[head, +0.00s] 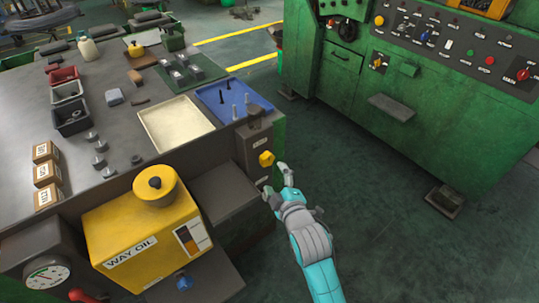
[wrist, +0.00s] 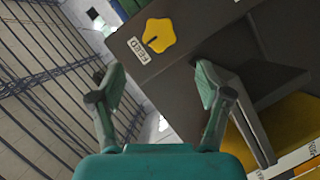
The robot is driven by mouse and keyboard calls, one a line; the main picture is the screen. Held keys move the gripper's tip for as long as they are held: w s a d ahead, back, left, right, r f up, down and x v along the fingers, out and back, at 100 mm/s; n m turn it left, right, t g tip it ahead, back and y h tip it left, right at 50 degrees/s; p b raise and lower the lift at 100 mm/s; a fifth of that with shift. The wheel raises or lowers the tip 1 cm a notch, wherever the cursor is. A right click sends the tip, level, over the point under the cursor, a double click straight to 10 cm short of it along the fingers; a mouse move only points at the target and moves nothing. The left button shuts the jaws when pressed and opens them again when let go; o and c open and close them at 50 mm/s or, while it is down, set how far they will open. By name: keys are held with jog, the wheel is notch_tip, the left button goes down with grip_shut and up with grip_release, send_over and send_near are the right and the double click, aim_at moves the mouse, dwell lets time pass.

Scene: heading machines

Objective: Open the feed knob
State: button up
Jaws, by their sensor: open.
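The feed knob (head: 266,158) is a yellow lobed knob with a dark pointer line, on a dark panel at the near right corner of the grey bench. In the wrist view the yellow feed knob (wrist: 158,35) is ahead, above the middle, next to a white label reading FEED (wrist: 138,50). My gripper (head: 278,180) is just below and right of the knob in the head view, apart from it. In the wrist view my gripper (wrist: 152,85) has its two fingers spread with nothing between them. The knob lies beyond the fingertips.
A yellow WAY OIL box (head: 140,235) stands left of my gripper, with a pressure gauge (head: 46,272) beside it. A cream tray (head: 175,123) and blue tray (head: 228,100) lie on the bench.

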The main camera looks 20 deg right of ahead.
aim_at(267, 161)
jog(key=x, duration=1)
jog(key=shift+w, duration=0.35)
jog(key=c, duration=1.2)
